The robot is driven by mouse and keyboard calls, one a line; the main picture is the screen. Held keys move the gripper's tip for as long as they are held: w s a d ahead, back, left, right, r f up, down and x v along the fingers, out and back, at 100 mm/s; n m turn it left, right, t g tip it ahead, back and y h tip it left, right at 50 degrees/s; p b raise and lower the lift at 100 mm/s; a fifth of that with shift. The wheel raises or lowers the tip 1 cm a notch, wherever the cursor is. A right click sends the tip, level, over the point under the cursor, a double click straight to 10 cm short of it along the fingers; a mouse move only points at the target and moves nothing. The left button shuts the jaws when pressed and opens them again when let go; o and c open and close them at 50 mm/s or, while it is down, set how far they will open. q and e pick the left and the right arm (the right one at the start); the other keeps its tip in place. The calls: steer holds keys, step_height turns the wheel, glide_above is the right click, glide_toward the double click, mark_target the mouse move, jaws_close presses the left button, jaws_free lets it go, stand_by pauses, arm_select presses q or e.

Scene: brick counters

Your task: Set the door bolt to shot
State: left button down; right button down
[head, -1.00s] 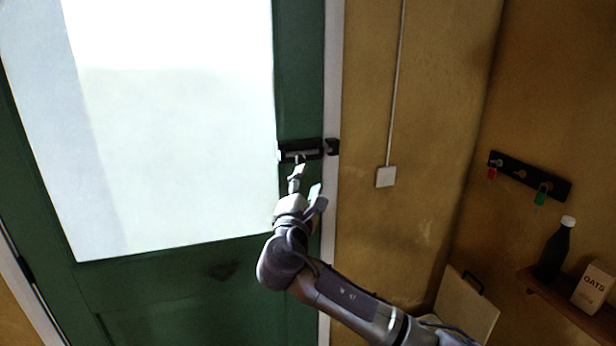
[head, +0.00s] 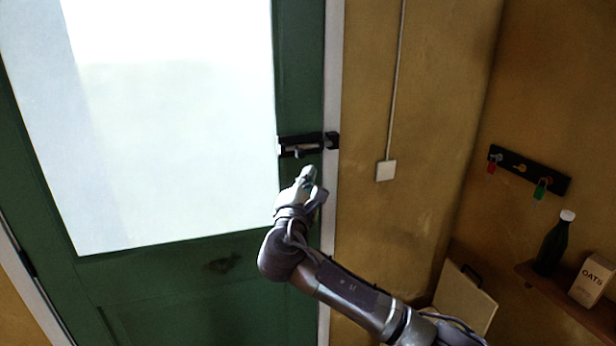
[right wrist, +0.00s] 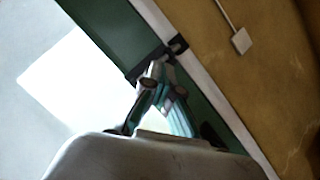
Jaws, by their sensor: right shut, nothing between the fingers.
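The door bolt (head: 301,145) is a black plate with a silver bar and a small knob, mounted on the green door (head: 299,95) near its right edge. Its black keeper (head: 332,140) sits on the white frame just to the right. I cannot tell whether the bar enters the keeper. My right gripper (head: 309,173) is shut and empty, just below the bolt and apparently apart from the knob. In the right wrist view the gripper (right wrist: 160,85) covers part of the bolt, with the keeper (right wrist: 178,45) beyond it. My left gripper is out of view.
A white switch box (head: 386,171) is on the wall right of the door. Farther right are a key rack (head: 528,172), a dark bottle (head: 554,245) and an oats box (head: 592,282) on a wooden shelf (head: 562,296).

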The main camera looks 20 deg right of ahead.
steer(key=c, duration=1)
jaws_free()
steer(key=shift+o, duration=0.2)
steer(key=v, duration=1.2)
steer(key=shift+f, duration=0.1)
